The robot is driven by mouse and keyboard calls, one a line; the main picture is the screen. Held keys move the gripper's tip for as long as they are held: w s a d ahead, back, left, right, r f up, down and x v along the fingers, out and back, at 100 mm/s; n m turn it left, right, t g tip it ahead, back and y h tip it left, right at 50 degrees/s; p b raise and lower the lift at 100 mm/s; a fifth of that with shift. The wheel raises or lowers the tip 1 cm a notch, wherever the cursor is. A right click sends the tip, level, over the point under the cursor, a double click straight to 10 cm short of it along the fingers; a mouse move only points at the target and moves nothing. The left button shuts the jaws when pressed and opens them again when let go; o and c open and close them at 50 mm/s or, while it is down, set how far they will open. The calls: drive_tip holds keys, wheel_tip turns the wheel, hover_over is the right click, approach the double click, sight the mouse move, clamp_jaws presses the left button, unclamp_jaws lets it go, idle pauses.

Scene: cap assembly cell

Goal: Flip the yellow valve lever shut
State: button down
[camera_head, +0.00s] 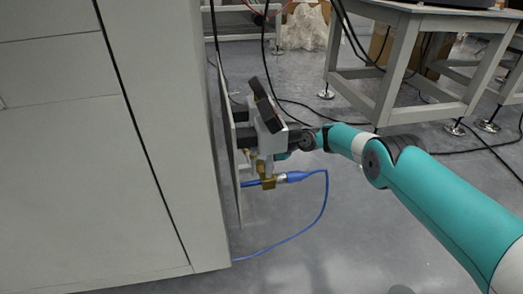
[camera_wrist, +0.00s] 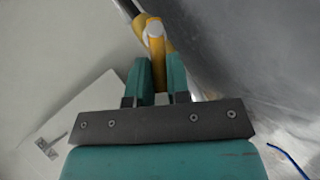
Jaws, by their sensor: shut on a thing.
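The yellow valve lever (camera_wrist: 156,62) shows at the top middle of the wrist view, with a pale rounded part at its upper end. My gripper (camera_wrist: 158,76) has its two teal fingers on either side of the lever, shut on it. In the head view, the brass valve body (camera_head: 267,181) sits beside a grey upright panel, with a blue hose fitting on its right. My wrist is just above the valve there and hides most of the lever, so its angle is hard to tell.
A blue hose (camera_head: 325,200) loops from the valve down to the floor. A large grey cabinet (camera_head: 90,150) fills the left. A grey workbench (camera_head: 395,60) stands at the back right, with black cables on the floor.

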idle(0.4)
drive_tip(key=c, duration=1.1)
unclamp_jaws()
drive_tip(key=p+v, duration=1.4)
drive_tip(key=v, duration=0.3)
drive_tip(key=shift+d, duration=0.2)
drive_tip(key=shift+r, duration=0.1)
drive_tip(key=shift+c, duration=0.3)
